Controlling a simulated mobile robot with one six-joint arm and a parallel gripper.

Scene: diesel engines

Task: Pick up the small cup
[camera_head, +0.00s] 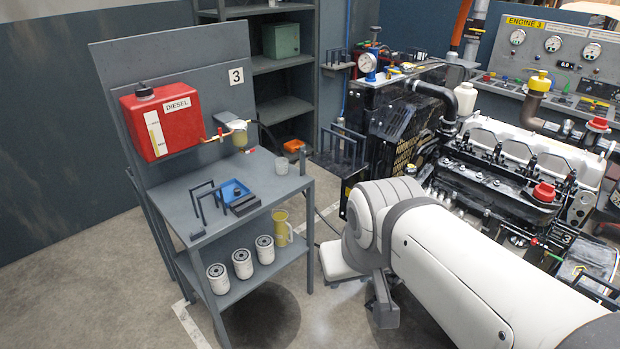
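A small pale grey cup (282,165) stands upright near the back right of the grey workbench top (262,208). It looks empty, but its inside is hard to make out. A short dark post (303,161) stands just to its right. My white arm fills the lower right of the view, with its bent joint to the right of the bench and apart from the cup. My gripper's fingers cannot be made out; nothing of mine touches the cup.
A red diesel tank (163,118) and fuel filter (239,132) hang above the bench. A blue tray (233,189) and dark stands lie left of the cup. White filters (242,263) and a yellow jug (281,228) sit on the lower shelf. An engine (500,165) stands at right.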

